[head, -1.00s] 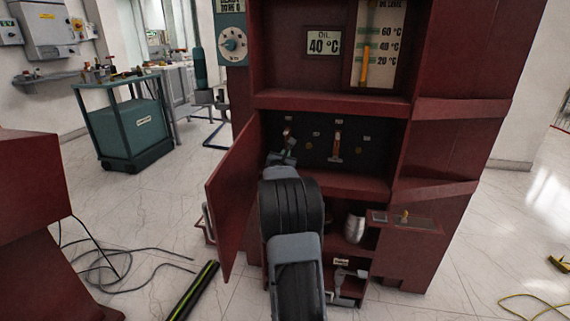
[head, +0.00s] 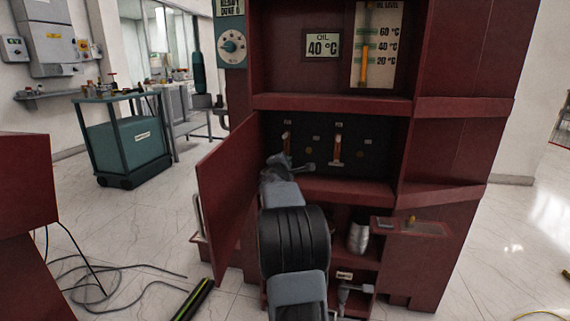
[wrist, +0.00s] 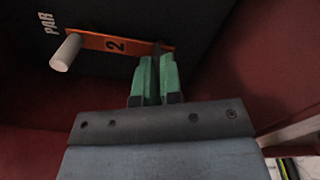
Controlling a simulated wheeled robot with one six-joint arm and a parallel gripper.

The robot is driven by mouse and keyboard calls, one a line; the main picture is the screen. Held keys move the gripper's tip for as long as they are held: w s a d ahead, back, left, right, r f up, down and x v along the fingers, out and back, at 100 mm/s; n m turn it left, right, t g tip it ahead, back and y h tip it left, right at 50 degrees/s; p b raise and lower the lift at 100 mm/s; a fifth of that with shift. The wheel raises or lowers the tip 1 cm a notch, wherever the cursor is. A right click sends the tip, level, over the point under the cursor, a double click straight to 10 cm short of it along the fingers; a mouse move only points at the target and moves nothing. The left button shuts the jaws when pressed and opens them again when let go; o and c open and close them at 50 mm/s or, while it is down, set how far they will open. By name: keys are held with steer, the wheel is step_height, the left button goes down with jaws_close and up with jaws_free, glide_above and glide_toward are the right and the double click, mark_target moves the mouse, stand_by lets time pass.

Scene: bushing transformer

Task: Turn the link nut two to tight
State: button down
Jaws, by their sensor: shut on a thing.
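Link two is an orange bar (wrist: 112,43) marked "2" with a pale peg (wrist: 66,52) at its left end in the wrist view. In the head view it appears as the upright copper-coloured link (head: 337,148) on the dark panel. My gripper (wrist: 157,60) has its green fingers close together at the bar's right end, shut on a thin dark piece (wrist: 156,47). I cannot tell whether this piece is the link nut two or a tool. In the head view my gripper (head: 308,168) points right, just below and left of link two.
The dark panel (head: 310,150) sits in a red cabinet recess above a red shelf (head: 350,190). Another copper link (head: 287,137) stands to the left. The open red door (head: 228,200) is close to my arm's left. A metal cylinder (head: 358,237) stands below.

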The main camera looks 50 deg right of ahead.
steer(key=shift+f+m, duration=0.15)
steer(key=shift+m, duration=2.15)
steer(key=c, duration=1.3)
jaws_free()
steer(key=shift+s, duration=0.1)
steer(key=shift+p+v, duration=0.7)
steer(key=shift+v, duration=6.15)
